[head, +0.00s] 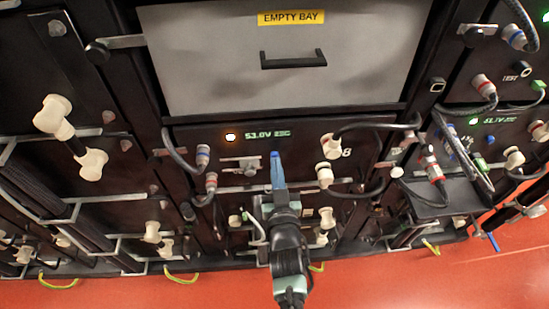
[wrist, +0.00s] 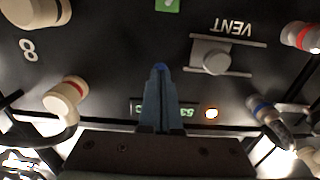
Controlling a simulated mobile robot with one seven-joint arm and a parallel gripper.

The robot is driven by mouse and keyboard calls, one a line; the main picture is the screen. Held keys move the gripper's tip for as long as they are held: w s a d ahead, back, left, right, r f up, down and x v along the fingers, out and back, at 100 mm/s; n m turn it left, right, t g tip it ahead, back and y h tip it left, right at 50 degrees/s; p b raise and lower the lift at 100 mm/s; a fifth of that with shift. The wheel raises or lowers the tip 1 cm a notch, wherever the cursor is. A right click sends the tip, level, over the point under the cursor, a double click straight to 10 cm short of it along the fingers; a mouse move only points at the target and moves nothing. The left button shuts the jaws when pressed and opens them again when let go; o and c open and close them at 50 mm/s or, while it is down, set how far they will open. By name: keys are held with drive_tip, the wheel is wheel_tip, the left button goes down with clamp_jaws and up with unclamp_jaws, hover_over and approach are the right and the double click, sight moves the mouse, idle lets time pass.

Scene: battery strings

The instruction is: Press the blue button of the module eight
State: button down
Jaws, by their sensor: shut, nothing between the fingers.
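Module eight (head: 300,140) is the dark panel below the grey empty bay, with an "8" at its right and a lit display (head: 267,135). In the wrist view the panel (wrist: 110,45) appears upside down, with the "8" at left. My gripper (head: 276,158) is shut and empty, pointing at the panel between the vent latch and the white connectors. Its narrow fingers (wrist: 160,75) partly cover the display in the wrist view. A small blue spot, the blue button (wrist: 161,66), shows right at the fingertips. The fingers hide most of it, and I cannot tell whether they touch it.
The vent latch (wrist: 216,57) is beside the fingers. Cream connectors (head: 330,146) and a looping black cable (head: 375,127) are at the right. An orange lamp (head: 231,137) is lit. The empty bay (head: 285,60) is above.

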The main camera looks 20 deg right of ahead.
drive_tip(key=shift+w+d, duration=0.1)
drive_tip(key=shift+w, duration=0.15)
drive_tip(key=p+v, duration=0.1)
drive_tip(key=v, duration=0.7)
idle(0.5)
drive_tip(key=shift+r, duration=0.1)
